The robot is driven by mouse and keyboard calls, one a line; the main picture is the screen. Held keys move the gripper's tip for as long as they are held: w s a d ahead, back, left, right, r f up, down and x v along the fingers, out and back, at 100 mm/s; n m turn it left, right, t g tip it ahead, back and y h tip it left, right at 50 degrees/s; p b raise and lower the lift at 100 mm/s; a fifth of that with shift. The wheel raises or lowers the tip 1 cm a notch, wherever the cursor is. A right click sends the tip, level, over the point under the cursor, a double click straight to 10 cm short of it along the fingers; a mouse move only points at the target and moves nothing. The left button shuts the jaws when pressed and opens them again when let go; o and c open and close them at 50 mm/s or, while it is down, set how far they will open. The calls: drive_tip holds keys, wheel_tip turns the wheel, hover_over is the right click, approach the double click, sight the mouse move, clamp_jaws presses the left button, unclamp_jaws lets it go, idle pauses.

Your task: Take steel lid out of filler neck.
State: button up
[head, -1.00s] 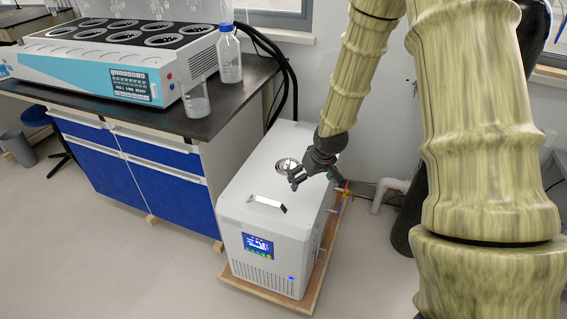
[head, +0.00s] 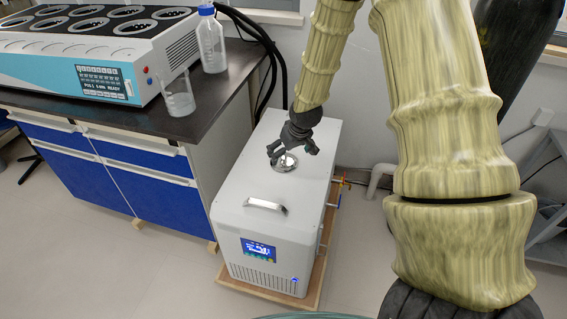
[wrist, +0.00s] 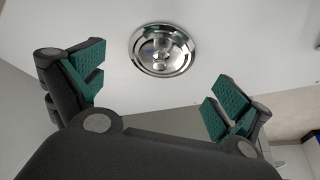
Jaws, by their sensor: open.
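The steel lid (head: 284,162) is a round, shiny disc with a small knob, seated in the filler neck on top of the white box-shaped unit (head: 240,184). The neck itself is hidden under the lid. The lid also shows in the wrist view (wrist: 161,50), ahead of the fingers and between them left to right. My gripper (head: 293,157) is over the lid in the head view. In the wrist view my gripper (wrist: 157,87) has its green-padded fingers wide apart and empty, apart from the lid.
A bar handle (head: 265,205) stands on the unit's top near its front. A dark-topped bench (head: 215,100) with a glass beaker (head: 178,98) and a blue-capped bottle (head: 210,45) is at the left. The wall is close behind the unit.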

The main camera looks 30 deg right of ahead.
sight(285, 159)
drive_tip(key=shift+b+x, duration=0.35)
drive_tip(key=shift+x, duration=2.4)
drive_tip(key=shift+a, duration=0.1)
drive_tip(key=shift+r, duration=0.1)
drive_tip(key=shift+s, duration=0.1)
drive_tip(key=c, duration=1.3)
drive_tip(key=shift+o, duration=0.2)
